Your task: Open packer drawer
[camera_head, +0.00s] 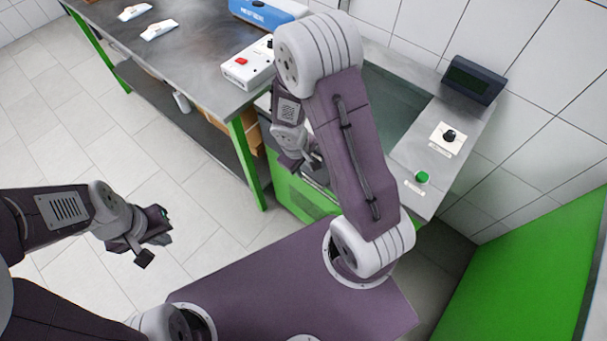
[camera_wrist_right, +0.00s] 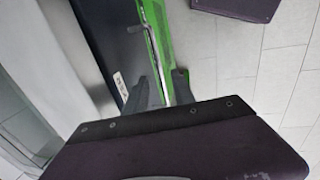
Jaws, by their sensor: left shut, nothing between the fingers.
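The packer (camera_head: 440,185) is a steel-topped machine with a green front (camera_head: 296,196), right of the steel table. My right gripper (camera_head: 312,168) is at the upper front edge of the packer, and my arm hides much of this edge. In the right wrist view, the two fingers (camera_wrist_right: 161,93) stand apart on either side of a thin pale bar (camera_wrist_right: 156,52) along the green front, which looks like the drawer handle. I cannot tell if they touch it. The drawer looks closed. My left gripper (camera_head: 143,245) is shut and empty over the floor at left.
A steel table (camera_head: 190,60) on green legs holds a white box with a red button (camera_head: 247,64), a blue case (camera_head: 268,12) and white parts. The packer top carries a green button (camera_head: 421,177), a black knob (camera_head: 449,136) and a display (camera_head: 473,79). Floor at left is clear.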

